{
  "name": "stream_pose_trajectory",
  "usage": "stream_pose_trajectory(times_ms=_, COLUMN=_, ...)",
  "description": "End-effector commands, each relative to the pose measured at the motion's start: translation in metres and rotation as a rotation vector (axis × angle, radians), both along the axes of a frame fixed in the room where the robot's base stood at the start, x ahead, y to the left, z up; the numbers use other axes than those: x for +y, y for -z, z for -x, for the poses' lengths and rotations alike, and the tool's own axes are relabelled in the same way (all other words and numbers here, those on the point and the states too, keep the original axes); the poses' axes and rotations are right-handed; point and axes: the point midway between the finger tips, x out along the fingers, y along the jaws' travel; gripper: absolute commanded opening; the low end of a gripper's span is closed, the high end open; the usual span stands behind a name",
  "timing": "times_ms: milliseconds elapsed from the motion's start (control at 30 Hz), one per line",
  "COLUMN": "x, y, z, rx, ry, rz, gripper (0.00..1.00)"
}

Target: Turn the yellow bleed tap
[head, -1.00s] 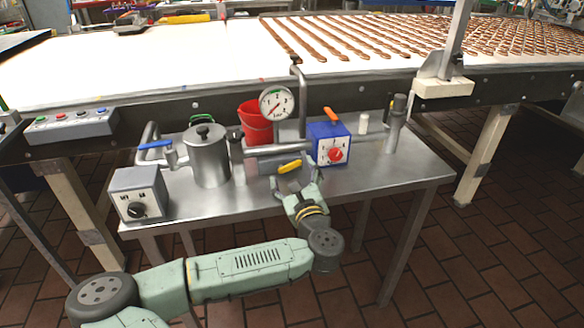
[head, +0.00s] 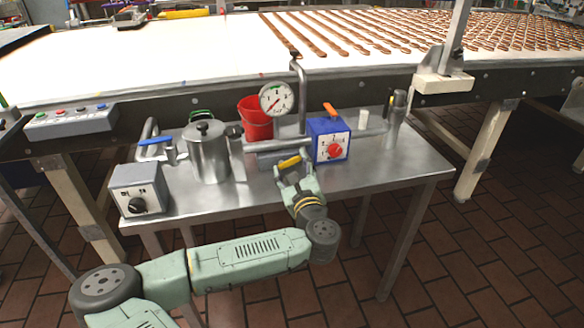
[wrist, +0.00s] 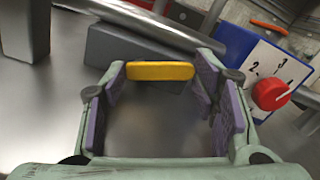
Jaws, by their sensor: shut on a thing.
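The yellow bleed tap (head: 289,162) is a short yellow bar handle on the pipework above the steel table, left of the blue box. In the wrist view the yellow handle (wrist: 160,71) lies crosswise, with a fingertip at each of its ends. My gripper (head: 292,167) reaches it from the front and is shut on it, in the wrist view too (wrist: 160,75). The tap's stem and body are not clearly seen. A round pressure gauge (head: 277,99) stands on the pipe behind the tap.
The blue box (head: 328,139) with a red knob stands close on the right. A steel pot (head: 207,152), a grey knob box (head: 139,189) and a blue-handled valve (head: 155,143) are to the left. A red bucket (head: 254,124) is behind. The steel table's (head: 380,175) front right is clear.

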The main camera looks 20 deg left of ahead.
Motion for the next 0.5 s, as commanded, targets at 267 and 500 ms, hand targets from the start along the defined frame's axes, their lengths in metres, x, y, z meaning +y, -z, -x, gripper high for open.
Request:
stream_pose_trajectory(times_ms=267, x=-0.0006, y=0.0003, z=-0.0002, rx=0.004, ry=0.002, rz=-0.007, gripper=0.26)
stream_pose_trajectory(times_ms=500, x=-0.0019, y=0.0053, z=-0.0011, rx=0.118, ry=0.002, rz=-0.178, gripper=0.26)
